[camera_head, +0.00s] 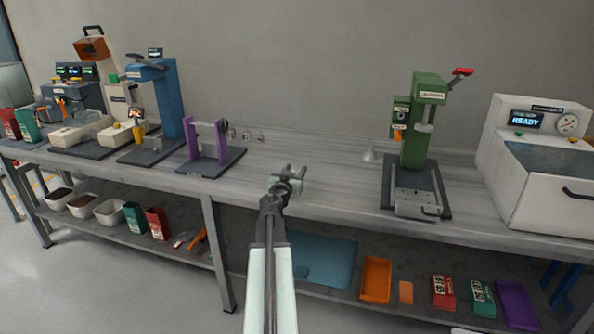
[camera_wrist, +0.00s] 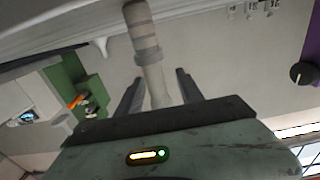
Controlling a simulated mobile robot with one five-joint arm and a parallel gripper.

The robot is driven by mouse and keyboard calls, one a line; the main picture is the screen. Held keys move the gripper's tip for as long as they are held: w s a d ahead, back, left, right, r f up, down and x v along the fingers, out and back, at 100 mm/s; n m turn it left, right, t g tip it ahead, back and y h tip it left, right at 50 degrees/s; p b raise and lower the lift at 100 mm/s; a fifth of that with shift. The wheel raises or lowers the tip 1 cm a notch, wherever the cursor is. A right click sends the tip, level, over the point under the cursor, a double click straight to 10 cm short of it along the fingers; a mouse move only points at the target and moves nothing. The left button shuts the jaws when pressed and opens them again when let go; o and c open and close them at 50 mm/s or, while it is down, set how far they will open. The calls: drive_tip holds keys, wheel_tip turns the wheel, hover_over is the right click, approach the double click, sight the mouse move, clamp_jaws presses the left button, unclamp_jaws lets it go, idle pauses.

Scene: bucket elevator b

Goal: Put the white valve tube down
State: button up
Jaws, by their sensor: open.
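The white valve tube (camera_wrist: 148,45) shows in the wrist view as a pale, banded, stepped cylinder. It lies between the two dark fingers of my gripper (camera_wrist: 157,88), which stand apart with a gap on both sides of it. Its far end runs toward the pale bench surface at the top of that view; I cannot tell whether it rests there. In the head view my gripper (camera_head: 289,178) is over the middle of the bench (camera_head: 325,200), near its front edge. The tube is not clear there.
A green press (camera_head: 427,125) stands right of my gripper, with a small white cone (camera_head: 369,153) near it. A purple stand (camera_head: 223,140) is to the left. A white tank (camera_head: 545,180) is at the far right. The bench around my gripper is mostly clear.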

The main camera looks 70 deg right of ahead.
drive_tip(key=a, duration=0.7)
drive_tip(key=shift+s+a+r, duration=0.15)
drive_tip(key=shift+s+a, duration=0.05)
drive_tip(key=shift+a, duration=0.05)
